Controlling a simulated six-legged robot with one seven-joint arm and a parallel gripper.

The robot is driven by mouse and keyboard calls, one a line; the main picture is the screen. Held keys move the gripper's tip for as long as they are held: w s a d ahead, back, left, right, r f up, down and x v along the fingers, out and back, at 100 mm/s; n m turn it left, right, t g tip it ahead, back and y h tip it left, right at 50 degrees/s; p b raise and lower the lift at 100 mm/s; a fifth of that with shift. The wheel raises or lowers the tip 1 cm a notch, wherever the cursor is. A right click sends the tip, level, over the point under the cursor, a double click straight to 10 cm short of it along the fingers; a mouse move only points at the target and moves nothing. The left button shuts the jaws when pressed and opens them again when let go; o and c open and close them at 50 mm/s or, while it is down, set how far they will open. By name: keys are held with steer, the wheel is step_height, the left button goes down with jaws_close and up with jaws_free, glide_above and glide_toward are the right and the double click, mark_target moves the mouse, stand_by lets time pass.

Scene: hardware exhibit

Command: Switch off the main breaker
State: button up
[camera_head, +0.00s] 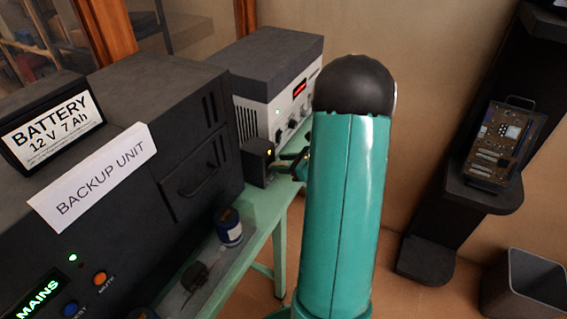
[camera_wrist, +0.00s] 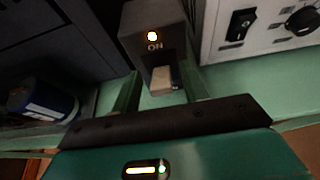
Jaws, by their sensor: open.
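The main breaker appears to be the small dark box (camera_head: 257,162) on the green bench, with an amber light. In the wrist view the box (camera_wrist: 150,22) shows a lit amber lamp, the word ON, and a pale beige lever (camera_wrist: 161,78) below it. My gripper (camera_wrist: 160,84) is open, its two green fingers on either side of the lever. I cannot tell whether either finger touches it. In the head view my gripper (camera_head: 291,166) is just right of the box, partly hidden by my teal arm.
A white-fronted instrument (camera_head: 295,103) with knobs stands behind the box. The dark backup unit (camera_head: 185,130) is at left, carrying a battery (camera_head: 52,128). A blue jar (camera_head: 229,228) stands on the bench's near part. A grey bin (camera_head: 525,285) is at lower right.

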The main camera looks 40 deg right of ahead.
jaws_close()
